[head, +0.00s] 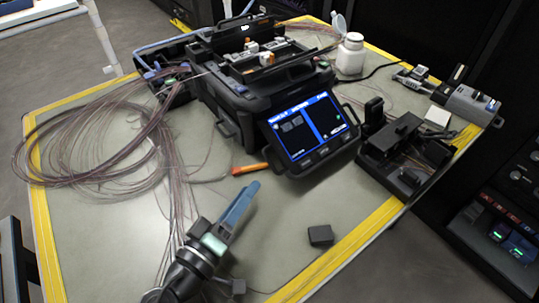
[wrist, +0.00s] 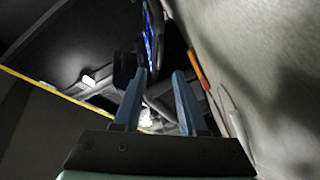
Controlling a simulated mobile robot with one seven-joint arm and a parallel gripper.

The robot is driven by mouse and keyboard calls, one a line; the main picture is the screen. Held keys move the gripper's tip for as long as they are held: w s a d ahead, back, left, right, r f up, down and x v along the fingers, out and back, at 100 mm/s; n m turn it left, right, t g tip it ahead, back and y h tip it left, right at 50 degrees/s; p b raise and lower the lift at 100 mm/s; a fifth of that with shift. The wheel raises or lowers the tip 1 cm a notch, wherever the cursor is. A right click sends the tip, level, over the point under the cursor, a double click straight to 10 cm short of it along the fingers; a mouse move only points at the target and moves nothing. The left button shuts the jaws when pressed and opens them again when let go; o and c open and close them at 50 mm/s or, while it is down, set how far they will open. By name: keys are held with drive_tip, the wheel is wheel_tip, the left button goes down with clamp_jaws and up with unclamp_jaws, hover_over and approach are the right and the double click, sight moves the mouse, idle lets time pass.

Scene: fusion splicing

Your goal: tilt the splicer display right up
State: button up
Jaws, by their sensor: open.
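The fusion splicer (head: 262,85) stands at the back middle of the table in the head view. Its display (head: 308,127) is lit blue at the front, tilted back and facing the camera. In the wrist view the display (wrist: 153,35) shows edge-on as a thin strip with a blue glow, beyond my fingers. My gripper (head: 242,200) has blue fingers and is in front of the display, lower left of it and apart from it. In the wrist view my gripper (wrist: 156,98) is open, with nothing between its fingers.
An orange-handled tool (head: 250,169) lies just left of the display. Coiled fibres (head: 95,140) cover the table's left side. A black fixture (head: 405,150) stands right of the display, and a small dark block (head: 320,235) lies in front. A white bottle (head: 351,54) stands behind.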

sight(270, 161)
drive_tip(key=x, duration=0.9)
drive_tip(key=shift+w+d, duration=0.2)
drive_tip(key=shift+w, duration=0.1)
drive_tip(key=shift+c, duration=0.3)
